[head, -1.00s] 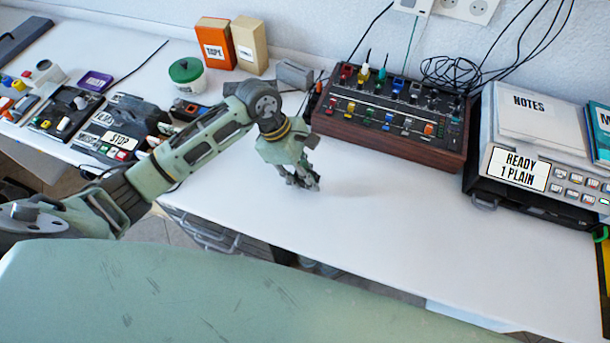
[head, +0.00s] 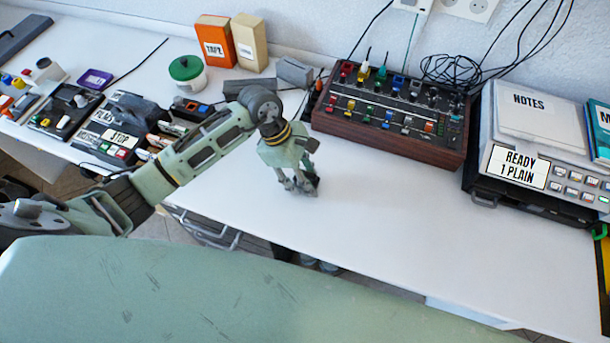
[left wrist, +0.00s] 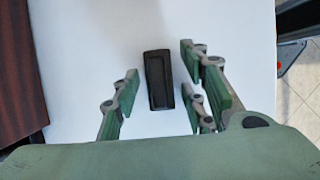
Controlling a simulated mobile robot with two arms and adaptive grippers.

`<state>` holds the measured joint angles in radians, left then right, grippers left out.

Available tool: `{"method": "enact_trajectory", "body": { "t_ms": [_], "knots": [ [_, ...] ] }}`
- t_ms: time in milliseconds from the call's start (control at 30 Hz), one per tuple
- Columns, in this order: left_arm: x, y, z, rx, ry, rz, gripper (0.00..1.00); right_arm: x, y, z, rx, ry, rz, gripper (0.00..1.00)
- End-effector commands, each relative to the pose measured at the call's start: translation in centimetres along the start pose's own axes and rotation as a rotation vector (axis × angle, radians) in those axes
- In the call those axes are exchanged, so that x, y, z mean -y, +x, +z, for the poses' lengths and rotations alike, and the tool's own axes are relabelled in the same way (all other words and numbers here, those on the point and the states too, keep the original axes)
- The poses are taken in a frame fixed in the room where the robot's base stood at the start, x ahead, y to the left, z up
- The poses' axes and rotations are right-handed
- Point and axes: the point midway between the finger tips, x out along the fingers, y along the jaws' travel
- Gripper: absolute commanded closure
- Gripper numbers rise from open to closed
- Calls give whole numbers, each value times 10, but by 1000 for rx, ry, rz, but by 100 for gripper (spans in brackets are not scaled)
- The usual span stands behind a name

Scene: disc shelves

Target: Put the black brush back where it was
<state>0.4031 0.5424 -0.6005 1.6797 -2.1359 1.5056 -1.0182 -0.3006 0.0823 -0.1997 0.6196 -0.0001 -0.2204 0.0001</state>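The black brush (left wrist: 158,80) shows in the left wrist view as a dark oblong block over the white table. It lies between the spread fingers of my left gripper (left wrist: 160,98), with white gaps on both sides, so the gripper is open and not closed on it. In the head view my left gripper (head: 301,186) points down low over the white table, in front of the mixer. A small dark patch at its fingers may be the brush, mostly hidden there. My right gripper is not in view.
The wood-sided mixer (head: 392,120) stands behind the gripper. A printer-like machine (head: 540,170) is at the right. A green-lidded jar (head: 187,75), an orange box (head: 216,42) and a cream box (head: 250,42) stand at the back. The white table (head: 400,215) is clear in front of the mixer.

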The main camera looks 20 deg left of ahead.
Motion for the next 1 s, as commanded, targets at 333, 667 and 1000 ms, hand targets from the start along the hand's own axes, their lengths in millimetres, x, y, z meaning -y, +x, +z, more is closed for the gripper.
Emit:
{"method": "enact_trajectory", "body": {
  "t_ms": [333, 667, 1000],
  "knots": [
    [-1, -32, 0, -3, 2, 3, 60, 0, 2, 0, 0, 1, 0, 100],
    [-1, -100, 0, -2, 1, 3, 60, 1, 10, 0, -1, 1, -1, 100],
    [0, -123, 1, 0, 0, -1, 60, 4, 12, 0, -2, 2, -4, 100]
  ]
}}
